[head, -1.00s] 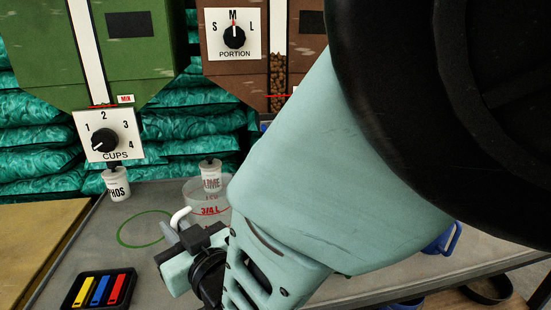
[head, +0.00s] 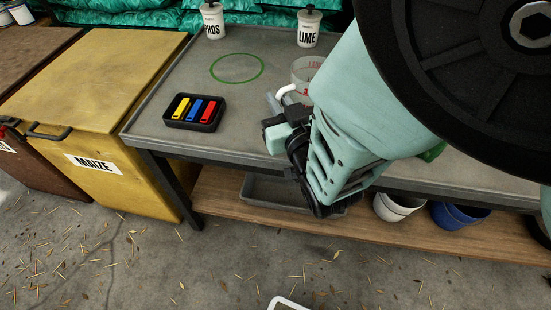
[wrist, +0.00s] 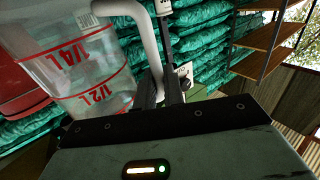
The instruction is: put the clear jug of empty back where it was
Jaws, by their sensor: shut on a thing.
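The clear jug (head: 304,72) has red measure marks and a white handle (head: 286,91). In the head view it is at the bench's right part, mostly hidden behind my arm. My gripper (head: 274,108) is shut on the handle. In the wrist view the jug (wrist: 75,65) fills the left side, its handle (wrist: 142,22) runs down to my fingers (wrist: 160,88), and no contents show in the visible part. I cannot tell whether the jug's base touches the bench. A green ring (head: 237,80) is marked on the grey bench (head: 165,92), left of the jug, with nothing in it.
A black tray (head: 194,126) with yellow, blue and red pieces sits at the bench's front left. White PHOS (head: 213,24) and LIME (head: 309,30) pots stand at the back. A yellow MAIZE bin (head: 95,90) is left. A white bucket (head: 395,207) and blue bucket (head: 458,216) are below.

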